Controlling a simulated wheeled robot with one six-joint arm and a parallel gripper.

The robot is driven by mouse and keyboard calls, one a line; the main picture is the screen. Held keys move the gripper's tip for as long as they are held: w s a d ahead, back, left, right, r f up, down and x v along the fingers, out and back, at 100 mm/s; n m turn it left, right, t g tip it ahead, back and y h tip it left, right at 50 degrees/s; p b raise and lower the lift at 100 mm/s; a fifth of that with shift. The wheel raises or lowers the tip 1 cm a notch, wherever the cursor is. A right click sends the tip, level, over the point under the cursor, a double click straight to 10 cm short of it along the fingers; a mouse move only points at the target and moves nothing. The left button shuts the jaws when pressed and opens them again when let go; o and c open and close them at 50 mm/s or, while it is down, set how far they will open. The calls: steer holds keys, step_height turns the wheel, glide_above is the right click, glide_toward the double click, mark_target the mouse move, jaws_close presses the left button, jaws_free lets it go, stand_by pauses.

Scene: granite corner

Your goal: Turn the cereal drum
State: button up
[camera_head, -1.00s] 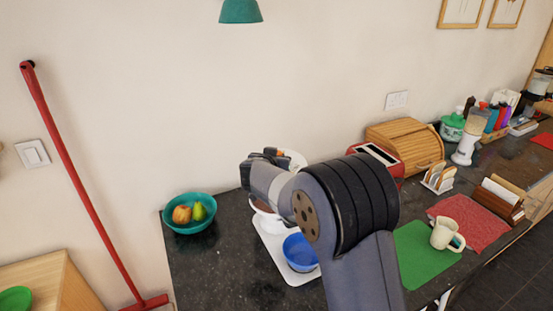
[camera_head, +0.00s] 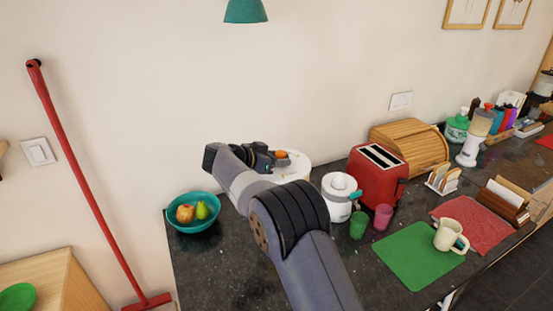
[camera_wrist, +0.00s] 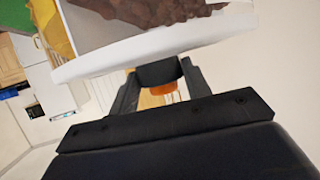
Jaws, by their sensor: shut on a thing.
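The cereal drum (camera_head: 296,166) is white and round and stands at the back of the counter, largely behind my arm. In the wrist view its white rim (camera_wrist: 150,48) crosses the top, with brown cereal above it. A dark knob-like part (camera_wrist: 158,72) and an orange piece (camera_wrist: 163,89) show below the rim, between my fingers. My gripper (camera_head: 268,157) is at the drum's upper left side in the head view. In the wrist view my gripper (camera_wrist: 160,85) is shut on the dark part of the drum. The exact contact is partly hidden.
A teal fruit bowl (camera_head: 193,226) stands left of my arm. To the right are a white juicer (camera_head: 340,205), a green cup (camera_head: 357,228), a pink cup (camera_head: 382,217) and a red toaster (camera_head: 378,180). A green mat (camera_head: 408,258) lies at the front.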

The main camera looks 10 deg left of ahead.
steer(key=shift+r, duration=0.2)
steer(key=o, duration=1.4)
steer(key=shift+f, duration=0.15)
steer(key=shift+c, duration=0.2)
steer(key=shift+a, duration=0.1)
steer(key=b+v, duration=0.2)
steer(key=v, duration=0.8)
steer(key=shift+s+a, duration=0.2)
steer(key=p+x, duration=0.2)
steer(key=x, duration=0.8)
steer(key=shift+w+d, duration=0.3)
steer(key=shift+d, duration=0.05)
